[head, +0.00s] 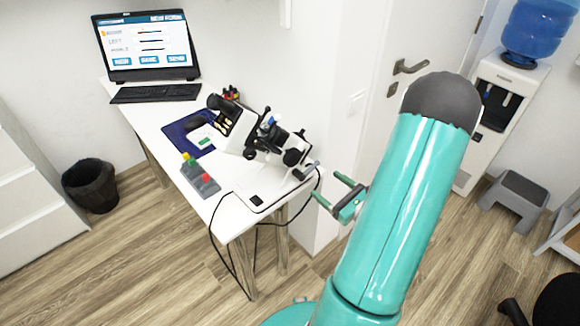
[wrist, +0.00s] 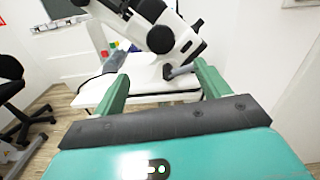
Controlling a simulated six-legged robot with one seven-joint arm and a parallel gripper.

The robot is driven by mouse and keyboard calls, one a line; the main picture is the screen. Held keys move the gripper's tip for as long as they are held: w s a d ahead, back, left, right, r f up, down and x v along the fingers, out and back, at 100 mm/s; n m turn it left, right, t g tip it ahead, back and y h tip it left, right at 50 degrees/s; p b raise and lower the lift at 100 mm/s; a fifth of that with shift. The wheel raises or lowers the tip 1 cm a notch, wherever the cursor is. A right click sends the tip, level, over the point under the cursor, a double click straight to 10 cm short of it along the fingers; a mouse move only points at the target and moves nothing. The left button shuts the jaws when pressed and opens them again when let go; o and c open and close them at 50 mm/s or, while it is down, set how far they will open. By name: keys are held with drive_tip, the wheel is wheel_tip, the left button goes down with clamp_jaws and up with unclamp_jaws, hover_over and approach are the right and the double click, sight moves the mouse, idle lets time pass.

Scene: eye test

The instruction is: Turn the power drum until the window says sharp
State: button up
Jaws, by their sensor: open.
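A white and black lensmeter-like instrument (head: 255,132) stands on the white table (head: 232,217), its eyepiece end tilted up to the left. It also shows in the wrist view (wrist: 172,38), ahead of my gripper. A round black knob (head: 292,157) sits on its near right side; I cannot tell surely that it is the power drum. A short grey lever (head: 311,169) sticks out near its base, and shows between my fingers in the wrist view (wrist: 181,70). My gripper (head: 327,185) is open and empty, right of the table edge, apart from the instrument. No window text is readable.
A laptop (head: 148,46) and keyboard (head: 155,93) stand at the back. Black cables hang off the near edge. A wall and door (head: 420,45) are behind my arm.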

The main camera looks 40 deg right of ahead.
sight(295, 159)
drive_tip(key=w, duration=1.3)
drive_tip(key=shift+w+a, duration=0.1)
drive_tip(key=shift+w, duration=0.25)
drive_tip(key=shift+c, duration=0.2)
drive_tip(key=c, duration=0.9)
